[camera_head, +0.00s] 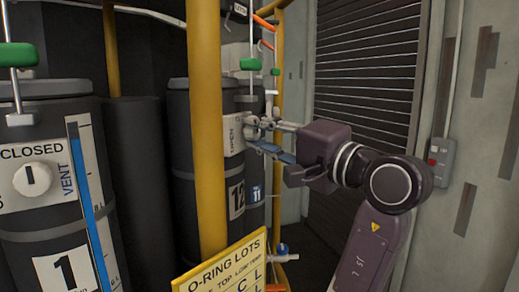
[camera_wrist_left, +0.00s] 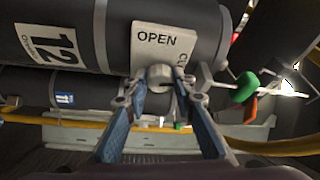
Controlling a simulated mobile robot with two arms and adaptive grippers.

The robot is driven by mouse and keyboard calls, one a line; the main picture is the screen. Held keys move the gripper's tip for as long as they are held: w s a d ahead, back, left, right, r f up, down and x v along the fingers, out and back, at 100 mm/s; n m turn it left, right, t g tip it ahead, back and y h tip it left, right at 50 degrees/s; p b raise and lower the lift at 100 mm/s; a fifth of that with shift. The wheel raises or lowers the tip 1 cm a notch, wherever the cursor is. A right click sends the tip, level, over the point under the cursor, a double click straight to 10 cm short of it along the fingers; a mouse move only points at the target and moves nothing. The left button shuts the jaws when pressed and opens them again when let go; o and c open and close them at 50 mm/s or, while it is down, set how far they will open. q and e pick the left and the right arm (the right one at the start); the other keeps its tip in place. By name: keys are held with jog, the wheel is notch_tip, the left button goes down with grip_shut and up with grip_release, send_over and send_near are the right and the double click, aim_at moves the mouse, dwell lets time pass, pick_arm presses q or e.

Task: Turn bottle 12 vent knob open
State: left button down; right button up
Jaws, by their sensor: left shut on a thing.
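Bottle 12 (camera_head: 200,130) is a dark upright cylinder behind a yellow post, with a white "12" label (camera_head: 236,198). It fills the upper left of the left wrist view (camera_wrist_left: 85,30). Its white vent plate (camera_wrist_left: 158,38) reads "OPEN", with a partly hidden "CL" beside it. The pale round vent knob (camera_wrist_left: 160,75) sits at the plate's lower edge in that view. My left gripper (camera_wrist_left: 161,86) is shut on the knob, one finger on each side. In the head view my left gripper (camera_head: 262,130) reaches the bottle from the right, and its fingers hide the knob.
The yellow post (camera_head: 207,130) stands close in front of bottle 12. Bottle 1 (camera_head: 40,190), marked CLOSED, stands at left. A yellow "O-RING LOTS" sign (camera_head: 232,268) is low in front. Green handles (camera_head: 250,64) show above. A slatted shutter (camera_head: 365,60) is behind my arm.

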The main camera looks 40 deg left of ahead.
pick_arm(q)
jog(key=n+g+y+b, duration=0.1)
jog(key=n+b, duration=0.2)
jog(key=b, duration=0.1)
jog(key=n+g+b, duration=0.1)
jog(key=n+b, duration=0.3)
jog(key=f+n+g+y+b, duration=0.1)
jog(key=n+b, duration=0.3)
jog(key=shift+w+g+y, duration=0.1)
jog(key=shift+g+y, duration=0.2)
jog(key=n+g+b, duration=0.2)
jog(key=n, duration=0.1)
jog(key=shift+w+a+n, duration=0.1)
jog(key=shift+n, duration=0.2)
jog(key=shift+r+n+g+b, duration=0.1)
jog(key=shift+n+g+b, duration=0.2)
jog(key=shift+n+g, duration=0.7)
jog(key=shift+r+n+g+b, duration=0.1)
jog(key=shift+n+g+b, duration=0.25)
jog(key=shift+n, duration=1.25)
jog(key=c, duration=1.6)
grip_release()
jog(key=shift+w, duration=0.1)
